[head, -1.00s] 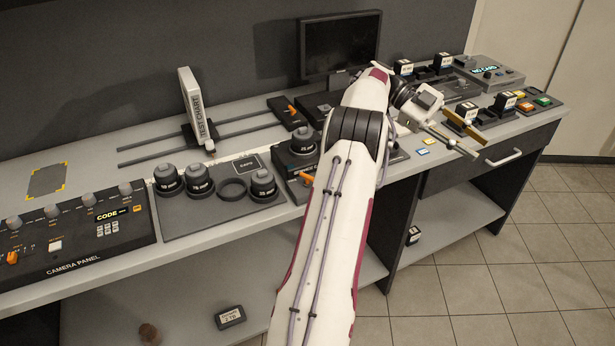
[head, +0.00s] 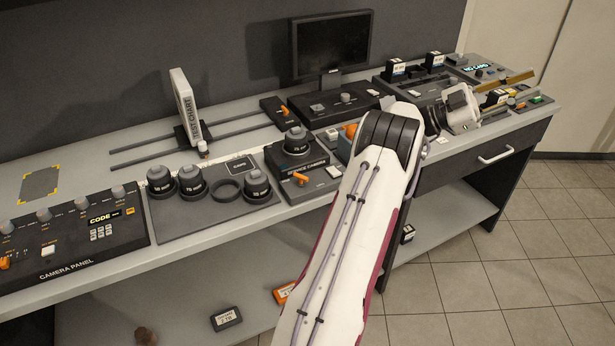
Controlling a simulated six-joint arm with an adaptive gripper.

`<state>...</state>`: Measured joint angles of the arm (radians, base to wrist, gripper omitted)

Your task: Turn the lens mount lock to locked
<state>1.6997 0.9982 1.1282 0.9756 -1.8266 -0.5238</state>
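The studio camera (head: 312,163) is a dark box on the bench, left of my arm, with a dark, grey-topped lens (head: 297,144) standing upright on it. An orange lever (head: 300,179), which looks like the lens mount lock, sits on its front face. Its exact setting is too small to read. My gripper (head: 508,86) is far to the right of the camera, over the right end of the bench. Its two fingers look apart, with nothing visible between them. My forearm hides part of the bench just right of the camera.
A lens tray (head: 215,214) with several lenses lies left of the camera, and the camera panel (head: 75,245) is further left. A monitor (head: 331,47) stands behind. A slider with a test chart (head: 186,103) is at the back left. Card devices crowd the bench around my gripper.

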